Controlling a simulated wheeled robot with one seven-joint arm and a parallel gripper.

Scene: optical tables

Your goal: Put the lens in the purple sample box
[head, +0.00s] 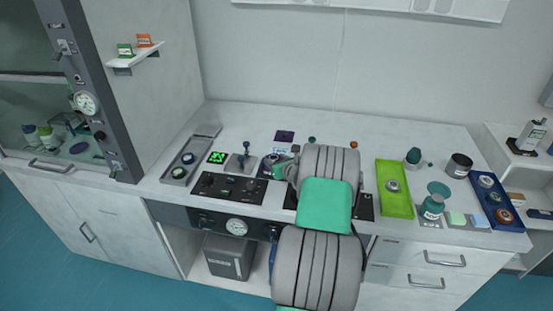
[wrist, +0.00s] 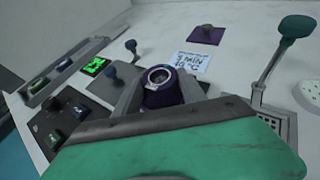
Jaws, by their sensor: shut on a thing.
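My gripper (wrist: 160,88) points away over the bench, its two grey fingers either side of a small round lens (wrist: 159,76) with a pale ring and dark centre. The fingers are shut on it. The dark purple sample box (wrist: 163,97) shows around and below the lens, partly hidden by the fingers. I cannot tell whether the lens rests in the box or is held just above it. In the head view the box (head: 270,160) is left of my gripper (head: 282,168). A flat purple lid with a knob (wrist: 206,34) lies behind it, apart.
A label card (wrist: 191,64) lies behind the box. A black control panel (head: 229,188), a lit green display (head: 217,157) and a grey tray (head: 184,168) are at left. A green tray (head: 395,204), jars and a blue tray (head: 511,203) are at right. The back of the bench is mostly clear.

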